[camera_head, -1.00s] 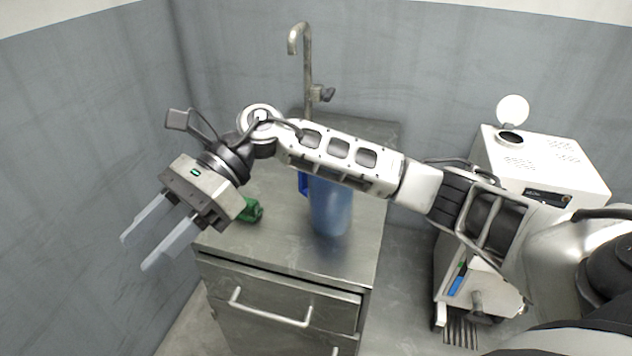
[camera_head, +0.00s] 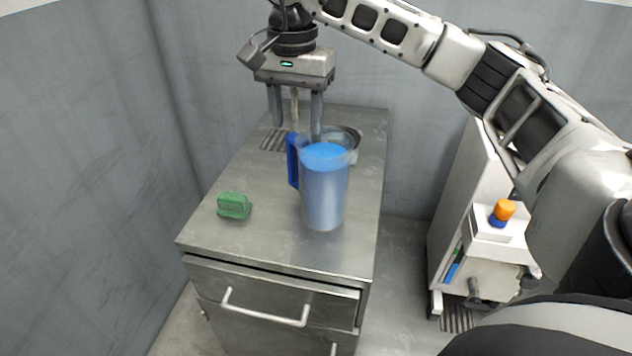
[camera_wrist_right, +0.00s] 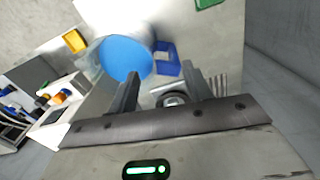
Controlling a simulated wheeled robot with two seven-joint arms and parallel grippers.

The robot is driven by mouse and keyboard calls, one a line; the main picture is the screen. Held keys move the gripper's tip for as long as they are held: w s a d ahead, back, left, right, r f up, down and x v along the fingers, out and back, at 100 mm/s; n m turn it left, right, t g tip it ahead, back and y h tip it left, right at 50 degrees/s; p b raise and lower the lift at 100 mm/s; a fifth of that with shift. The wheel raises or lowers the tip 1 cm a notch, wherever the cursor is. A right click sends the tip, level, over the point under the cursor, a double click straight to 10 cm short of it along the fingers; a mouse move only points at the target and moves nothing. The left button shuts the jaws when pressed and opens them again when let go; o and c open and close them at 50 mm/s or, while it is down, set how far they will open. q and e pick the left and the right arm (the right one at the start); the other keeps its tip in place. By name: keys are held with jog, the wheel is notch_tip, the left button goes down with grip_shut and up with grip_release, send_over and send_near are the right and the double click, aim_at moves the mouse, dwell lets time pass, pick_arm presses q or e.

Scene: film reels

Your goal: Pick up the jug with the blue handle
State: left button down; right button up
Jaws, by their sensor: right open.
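The jug (camera_head: 325,190) stands upright on the steel counter. It is a translucent blue-grey jug with a bright blue top and a blue handle (camera_head: 292,160) on its left side. My right gripper (camera_head: 295,122) points down, open and empty, above and behind the handle in the head view. In the right wrist view, the jug's blue top (camera_wrist_right: 125,58) and the blue handle (camera_wrist_right: 167,58) lie beyond the open fingers (camera_wrist_right: 160,90), with the handle roughly ahead of the gap between them. My left gripper is not in view.
A green sponge-like block (camera_head: 234,205) lies on the counter (camera_head: 270,235), left of the jug. A white machine (camera_head: 460,190) with an orange-capped item (camera_head: 503,210) stands to the right. The counter's front is clear.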

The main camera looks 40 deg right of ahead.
aim_at(316, 177)
notch_tip(316, 177, down, 8)
grip_shut()
jog(key=shift+a+r, duration=0.1)
dwell(0.5)
jog(key=shift+r, duration=0.1)
